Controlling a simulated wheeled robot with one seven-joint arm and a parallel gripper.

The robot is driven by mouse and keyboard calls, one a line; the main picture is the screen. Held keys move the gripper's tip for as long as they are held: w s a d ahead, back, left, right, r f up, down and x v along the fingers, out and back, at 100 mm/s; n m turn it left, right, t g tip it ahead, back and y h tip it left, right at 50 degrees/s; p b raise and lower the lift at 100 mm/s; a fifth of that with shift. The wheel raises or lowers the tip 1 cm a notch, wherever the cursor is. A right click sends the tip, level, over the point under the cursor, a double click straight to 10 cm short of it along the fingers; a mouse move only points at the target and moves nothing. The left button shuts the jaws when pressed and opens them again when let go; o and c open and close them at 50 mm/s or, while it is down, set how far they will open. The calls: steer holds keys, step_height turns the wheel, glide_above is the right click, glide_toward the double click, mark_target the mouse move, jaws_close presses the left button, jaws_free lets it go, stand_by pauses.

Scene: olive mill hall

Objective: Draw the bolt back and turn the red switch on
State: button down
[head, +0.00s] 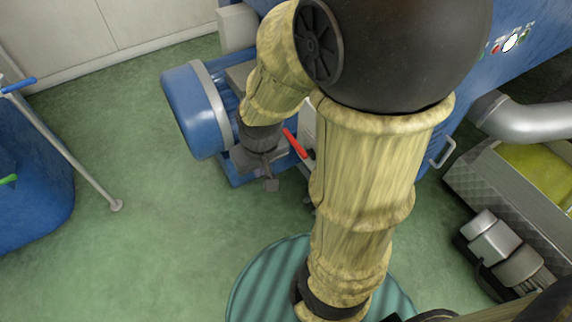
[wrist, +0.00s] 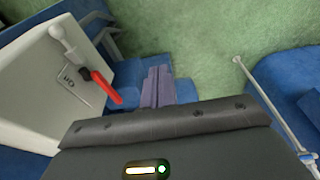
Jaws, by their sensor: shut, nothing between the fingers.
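The red switch (head: 295,143) is a red lever on the side of a pale box (head: 308,122), partly hidden behind my arm in the head view. In the wrist view the red switch (wrist: 105,86) slants down to the right from a dark pivot on the pale box (wrist: 40,90). A pale rod with a round knob (wrist: 60,34), which looks like the bolt, stands above the switch near the box's edge. My gripper (head: 270,184) is shut and empty. In the wrist view my gripper (wrist: 157,72) is right of the red switch, apart from it.
A blue motor (head: 195,108) stands beside the box, close to my wrist. A metal trough (head: 500,190) with green-yellow contents and a small motor (head: 500,250) are at right. A blue vat (head: 35,200) and a thin grey rod (head: 85,165) are at left. Green floor between is clear.

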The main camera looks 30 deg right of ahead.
steer(key=w+d+f+n+g+h+b, duration=0.1)
steer(key=d+f+n+g+h+b, duration=0.35)
steer(key=f, duration=0.75)
steer(key=d+f+n+g+h+b, duration=0.35)
steer(key=f+g+h+b, duration=0.2)
steer(key=f, duration=0.65)
steer(key=w+a+f+n+t+h+p, duration=0.1)
steer(key=w+n+t+h, duration=0.7)
steer(key=h, duration=0.9)
steer(key=w+f+n, duration=0.1)
steer(key=w+n, duration=0.1)
steer(key=w, duration=0.1)
steer(key=shift+a+f+t, duration=0.15)
steer(key=shift+a+t, duration=0.15)
steer(key=shift+a, duration=0.1)
steer(key=shift+d, duration=0.1)
